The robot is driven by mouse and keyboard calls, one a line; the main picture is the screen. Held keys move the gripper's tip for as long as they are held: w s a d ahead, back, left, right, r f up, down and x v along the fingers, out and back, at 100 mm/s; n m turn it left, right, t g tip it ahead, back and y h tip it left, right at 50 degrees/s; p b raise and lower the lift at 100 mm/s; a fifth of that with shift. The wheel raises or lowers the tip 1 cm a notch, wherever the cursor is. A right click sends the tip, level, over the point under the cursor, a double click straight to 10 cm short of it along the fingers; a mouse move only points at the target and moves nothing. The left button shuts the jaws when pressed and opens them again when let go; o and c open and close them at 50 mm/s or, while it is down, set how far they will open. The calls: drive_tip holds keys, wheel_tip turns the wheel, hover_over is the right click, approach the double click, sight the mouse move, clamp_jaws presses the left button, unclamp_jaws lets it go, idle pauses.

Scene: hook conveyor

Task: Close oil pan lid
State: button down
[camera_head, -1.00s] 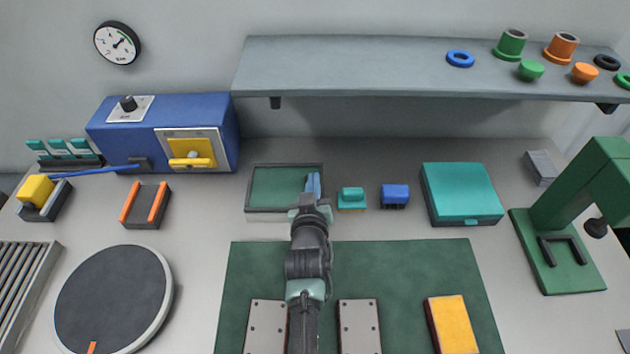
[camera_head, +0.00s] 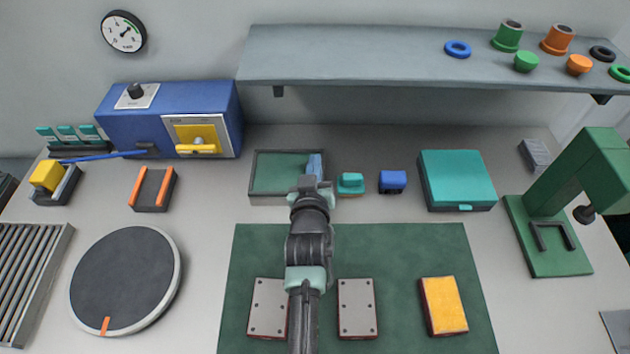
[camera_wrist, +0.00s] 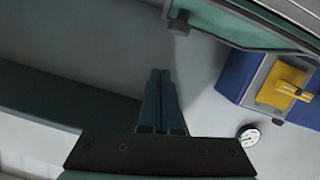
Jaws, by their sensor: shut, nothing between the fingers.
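A shallow grey-framed rectangular pan with a green inner face (camera_head: 275,172) lies on the bench at centre, and looks like the oil pan. I cannot tell whether the green face is a lid or the pan's inside. My gripper (camera_head: 315,163) is at the pan's right end, its blue fingers overlapping the frame's right side in the head view. In the wrist view the fingers (camera_wrist: 160,85) are together and empty. A green panel edge with a grey rim (camera_wrist: 245,25) shows beyond them at the upper right. Contact with the pan cannot be told.
A small teal block (camera_head: 350,184) and a blue block (camera_head: 392,181) stand right of the gripper, then a closed teal case (camera_head: 458,180). A blue machine with a yellow handle (camera_head: 197,143) stands behind left. A shelf (camera_head: 380,62) overhangs the back. A green mat (camera_head: 400,260) lies in front.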

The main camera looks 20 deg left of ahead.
drive_tip(key=v, duration=0.7)
drive_tip(key=shift+d, duration=0.2)
